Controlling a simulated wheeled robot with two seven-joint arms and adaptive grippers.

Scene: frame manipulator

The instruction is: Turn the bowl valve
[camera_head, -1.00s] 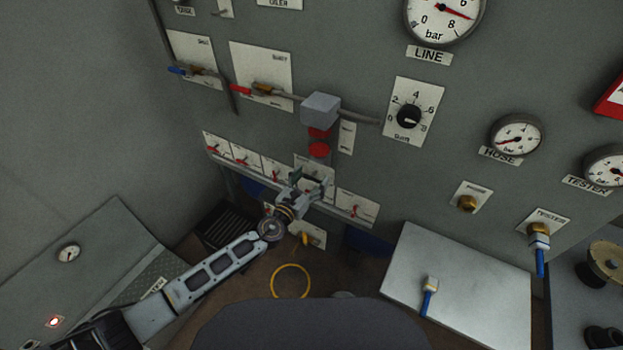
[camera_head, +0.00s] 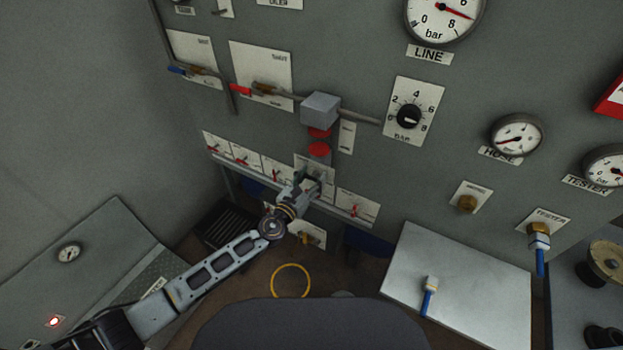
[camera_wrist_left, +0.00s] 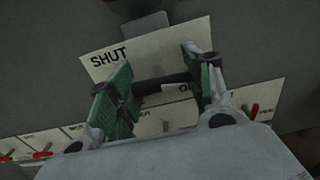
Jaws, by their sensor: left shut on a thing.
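In the left wrist view a pale plate (camera_wrist_left: 150,48) is printed "SHUT" on its left, with a partly hidden word starting with "O" at its right. A dark valve handle (camera_wrist_left: 160,84) lies across this plate, roughly level. My left gripper (camera_wrist_left: 160,88) is shut on the handle, with a green-padded finger at each end of it. In the head view my left gripper (camera_head: 314,182) is at the plate (camera_head: 316,160) below the red bowl (camera_head: 319,149), and it hides the handle. My right gripper is not in view.
A row of small plates with red levers (camera_head: 275,173) runs along a ledge beside the gripper. A grey box (camera_head: 320,110) on a pipe sits above. A yellow ring (camera_head: 291,281) lies below. A pale board (camera_head: 458,280) stands at the lower right.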

